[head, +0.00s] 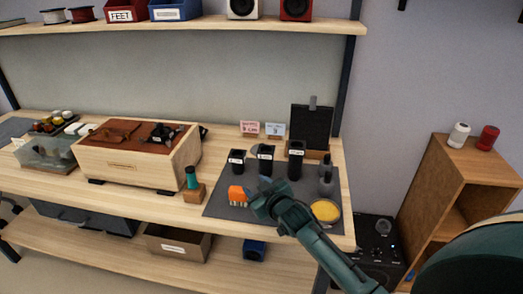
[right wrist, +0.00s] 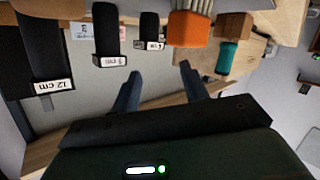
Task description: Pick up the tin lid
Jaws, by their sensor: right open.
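I cannot make out the tin lid for certain. A round dish with yellow contents (head: 325,211) lies at the front right of the grey mat (head: 222,207). A pale disc (head: 254,151) shows partly behind a black holder, and I cannot tell what it is. My right gripper (head: 258,188) is over the mat, beside the orange brush (head: 238,195) and left of the dish. In the right wrist view its two fingers (right wrist: 160,68) are apart with nothing between them. The orange brush (right wrist: 188,28) is beyond them. My left gripper is not in view.
A teal-handled tool (head: 191,178) stands left of the mat. A wooden box (head: 135,165) fills the bench's middle. The mat's front strip is mostly clear.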

